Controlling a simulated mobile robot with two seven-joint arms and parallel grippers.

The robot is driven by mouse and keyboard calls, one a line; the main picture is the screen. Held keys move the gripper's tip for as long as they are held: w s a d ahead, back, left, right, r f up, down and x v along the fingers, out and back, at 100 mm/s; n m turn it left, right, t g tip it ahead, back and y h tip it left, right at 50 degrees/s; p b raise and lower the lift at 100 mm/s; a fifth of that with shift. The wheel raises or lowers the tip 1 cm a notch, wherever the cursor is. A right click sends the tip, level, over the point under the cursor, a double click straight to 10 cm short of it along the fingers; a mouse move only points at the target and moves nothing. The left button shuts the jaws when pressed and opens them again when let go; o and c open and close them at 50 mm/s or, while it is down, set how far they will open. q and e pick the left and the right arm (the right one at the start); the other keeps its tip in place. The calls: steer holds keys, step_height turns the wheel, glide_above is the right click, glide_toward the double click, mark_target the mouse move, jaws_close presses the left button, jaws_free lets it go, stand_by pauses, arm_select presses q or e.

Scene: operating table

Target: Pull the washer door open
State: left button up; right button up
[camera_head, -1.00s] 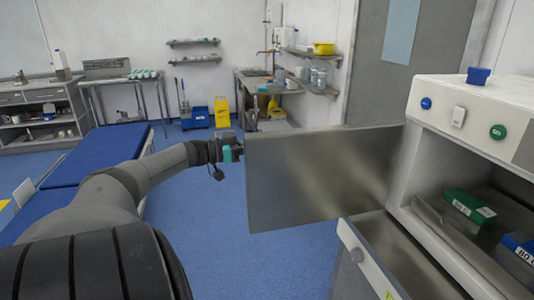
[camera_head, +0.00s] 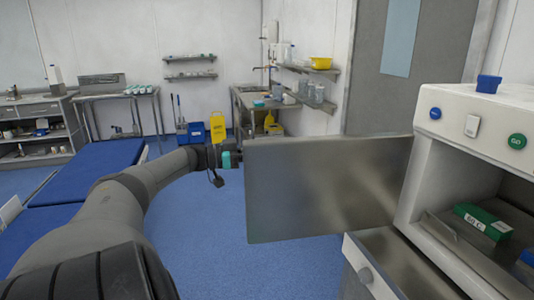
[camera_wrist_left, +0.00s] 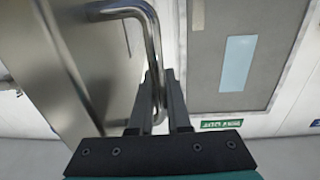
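The washer (camera_head: 457,150) is a white cabinet with an open chamber at the right of the head view. Its door (camera_head: 325,190), a flat grey metal panel, stands wide open to the left of the chamber. My left gripper (camera_head: 238,158) is at the door's far left edge. In the left wrist view the door (camera_wrist_left: 75,75) fills the left side. Its curved metal handle (camera_wrist_left: 152,45) runs down between the two fingers of my left gripper (camera_wrist_left: 163,85), which are shut around it. The handle is hidden in the head view. My right gripper is not in view.
A green box (camera_head: 482,221) lies inside the washer. A lower metal drawer or flap (camera_head: 400,262) juts out below the door. A blue padded table (camera_head: 85,180) is at left. A yellow sign (camera_head: 217,127) stands at the back. Blue floor (camera_head: 215,245) is clear left of the door.

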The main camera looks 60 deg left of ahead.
arm_select(q)
steer(key=shift+o, duration=0.8)
steer(key=shift+w+f, duration=0.1)
steer(key=shift+f, duration=0.05)
steer(key=v, duration=1.5)
